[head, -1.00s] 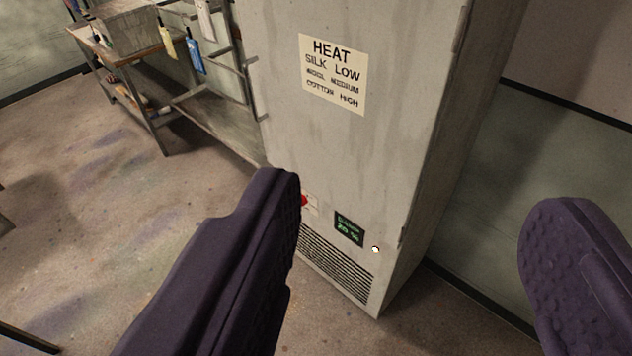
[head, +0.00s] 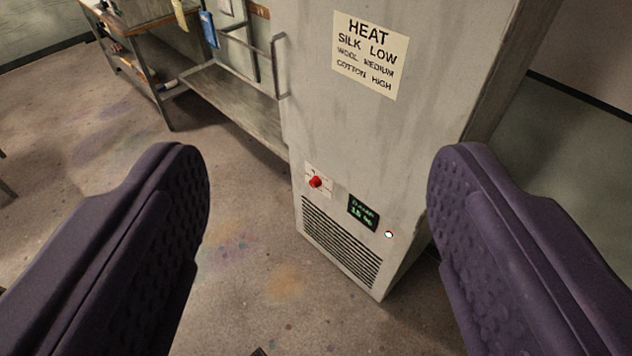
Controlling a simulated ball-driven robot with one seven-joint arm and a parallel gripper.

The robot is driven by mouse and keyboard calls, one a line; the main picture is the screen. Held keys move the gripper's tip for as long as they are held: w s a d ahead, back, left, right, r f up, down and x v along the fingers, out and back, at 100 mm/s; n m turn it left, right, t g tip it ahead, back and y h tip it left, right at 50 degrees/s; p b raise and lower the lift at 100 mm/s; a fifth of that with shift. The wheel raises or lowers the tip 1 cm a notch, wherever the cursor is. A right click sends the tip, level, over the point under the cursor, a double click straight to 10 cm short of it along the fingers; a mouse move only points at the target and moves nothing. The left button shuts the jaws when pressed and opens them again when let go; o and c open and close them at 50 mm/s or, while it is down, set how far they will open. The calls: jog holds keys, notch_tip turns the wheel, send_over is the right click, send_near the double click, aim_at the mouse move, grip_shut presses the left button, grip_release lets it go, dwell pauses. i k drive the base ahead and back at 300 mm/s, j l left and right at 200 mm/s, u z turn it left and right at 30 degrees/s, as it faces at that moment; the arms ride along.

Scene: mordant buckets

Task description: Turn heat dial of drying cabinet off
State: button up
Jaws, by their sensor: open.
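The drying cabinet (head: 405,140) is a tall grey box in the middle of the view. Its heat dial (head: 316,182) is a small red knob on a pale plate low on the front, above a vent grille. A small dark display (head: 363,212) with green text is right of the dial, and a small white round spot (head: 389,235) is right of that. My gripper (head: 318,165) is open and empty, its two purple fingers wide apart. The dial shows between the fingers, farther away, with nothing touching it. The dial's exact setting is too small to read.
A heat label (head: 370,55) is on the cabinet front. A metal handle (head: 279,65) stands out at the cabinet's left edge. A workbench with a lower shelf (head: 235,98) is at the back left. The floor (head: 235,265) before the cabinet is clear.

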aim_at(315, 182)
jog(key=i+u, duration=0.2)
jog(key=i, duration=0.35)
jog(key=i+u, duration=0.2)
jog(key=i, duration=0.35)
jog(key=i+u, duration=0.2)
jog(key=i, duration=0.3)
jog(key=i+l+u, duration=0.15)
jog(key=i, duration=0.4)
jog(key=l, duration=0.1)
